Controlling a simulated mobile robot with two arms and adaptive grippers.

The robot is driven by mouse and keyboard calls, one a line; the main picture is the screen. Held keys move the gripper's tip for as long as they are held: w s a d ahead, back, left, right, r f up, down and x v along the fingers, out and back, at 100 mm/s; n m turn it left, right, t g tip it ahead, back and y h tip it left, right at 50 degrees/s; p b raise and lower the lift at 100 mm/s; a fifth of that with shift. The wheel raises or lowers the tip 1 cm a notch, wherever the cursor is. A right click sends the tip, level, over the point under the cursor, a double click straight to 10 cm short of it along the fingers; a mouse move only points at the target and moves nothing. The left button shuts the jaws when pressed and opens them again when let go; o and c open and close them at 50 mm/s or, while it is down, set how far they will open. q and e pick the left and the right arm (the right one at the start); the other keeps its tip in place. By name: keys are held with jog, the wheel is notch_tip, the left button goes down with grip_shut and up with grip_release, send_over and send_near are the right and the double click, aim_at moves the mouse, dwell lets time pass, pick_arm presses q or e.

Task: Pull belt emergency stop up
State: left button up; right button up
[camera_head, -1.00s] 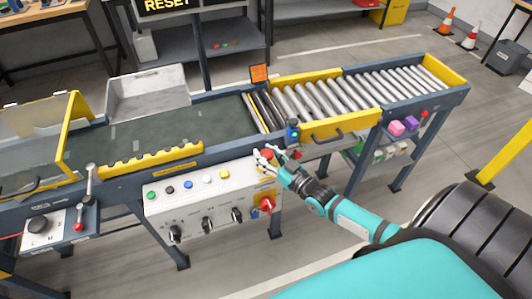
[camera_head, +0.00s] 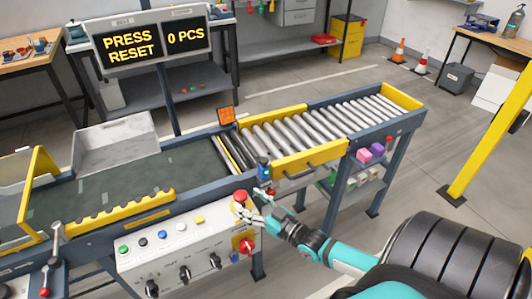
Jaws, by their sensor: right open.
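The belt emergency stop, a red mushroom button (camera_head: 240,196) on a yellow base, sits at the upper right corner of the white control panel (camera_head: 205,254). My right gripper (camera_head: 247,207) is open at the button, its fingers just in front and to the right of it. Whether the fingers touch the button, I cannot tell. The gripper hides part of the yellow base. My left gripper is not in view.
A red rotary switch (camera_head: 246,246) sits below the button, with black knobs and coloured buttons to its left. The belt (camera_head: 100,185) and rollers (camera_head: 320,130) run behind the panel. A display (camera_head: 150,42) reads "PRESS RESET" and "0 PCS".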

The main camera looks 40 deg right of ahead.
jog(key=s+d, duration=0.1)
jog(key=s, duration=0.6)
jog(key=shift+s+d, duration=0.15)
jog(key=shift+s, duration=0.25)
jog(key=s+f+g+h, duration=0.1)
jog(key=s+f+g, duration=0.35)
jog(key=f, duration=0.85)
jog(key=s+f+g+h, duration=0.25)
jog(key=s+f, duration=0.25)
jog(key=f, duration=0.9)
jog(key=s+a+f+g, duration=0.5)
jog(key=s+f, duration=0.3)
jog(key=s, duration=0.3)
jog(key=s+a+f+g, duration=0.4)
jog(key=s+f, duration=0.5)
jog(key=s, duration=0.3)
jog(key=shift+s+a+n+g+y, duration=0.15)
jog(key=shift+a+n+g+y, duration=0.2)
jog(key=shift+a, duration=0.55)
jog(key=shift+f, duration=0.1)
